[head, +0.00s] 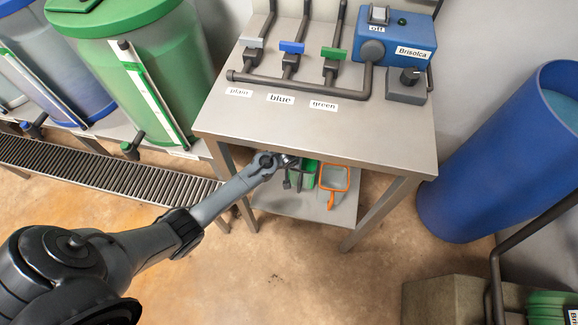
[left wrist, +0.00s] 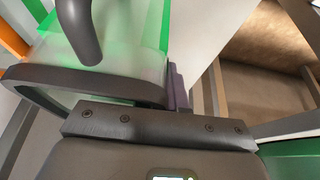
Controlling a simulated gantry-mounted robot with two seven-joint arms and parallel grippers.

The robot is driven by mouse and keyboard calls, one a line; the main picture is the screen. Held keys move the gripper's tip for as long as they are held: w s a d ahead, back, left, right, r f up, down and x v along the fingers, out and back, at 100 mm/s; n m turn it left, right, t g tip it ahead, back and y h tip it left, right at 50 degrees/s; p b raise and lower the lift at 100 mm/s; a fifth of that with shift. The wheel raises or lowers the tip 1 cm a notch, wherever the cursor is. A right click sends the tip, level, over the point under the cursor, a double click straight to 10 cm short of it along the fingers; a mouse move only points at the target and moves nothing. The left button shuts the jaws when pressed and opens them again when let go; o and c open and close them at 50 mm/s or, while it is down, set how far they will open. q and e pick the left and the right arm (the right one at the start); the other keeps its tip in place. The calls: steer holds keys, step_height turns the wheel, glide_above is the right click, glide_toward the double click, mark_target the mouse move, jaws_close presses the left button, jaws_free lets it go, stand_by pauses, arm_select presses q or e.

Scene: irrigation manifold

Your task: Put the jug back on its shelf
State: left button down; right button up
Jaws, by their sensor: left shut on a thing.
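The jug (head: 309,172), clear with a green rim and a dark handle, is under the steel table, at its lower shelf (head: 270,203). In the left wrist view the jug (left wrist: 130,68) fills the upper left. My left gripper (head: 287,162) reaches in from the left below the table top and is shut on the jug, at its dark handle side. The fingertips are largely hidden in the left wrist view. I cannot tell whether the jug's base touches the shelf. My right gripper is in neither view.
An orange-rimmed jug (head: 335,180) stands close on the right, on the same shelf. The table top (head: 320,128) and table legs (head: 378,212) frame the space. The floor in front is clear.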

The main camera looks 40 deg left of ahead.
arm_select(q)
steer(key=shift+w+f+b, duration=0.15)
steer(key=shift+f+b, duration=0.2)
steer(key=shift+f, duration=0.8)
steer(key=shift+s+f, duration=0.1)
steer(key=shift+s, duration=0.1)
steer(key=shift+w, duration=0.1)
steer(key=shift+f, duration=0.1)
steer(key=c, duration=1.5)
jaws_free()
steer(key=shift+f, duration=0.15)
steer(key=shift+o, duration=1.3)
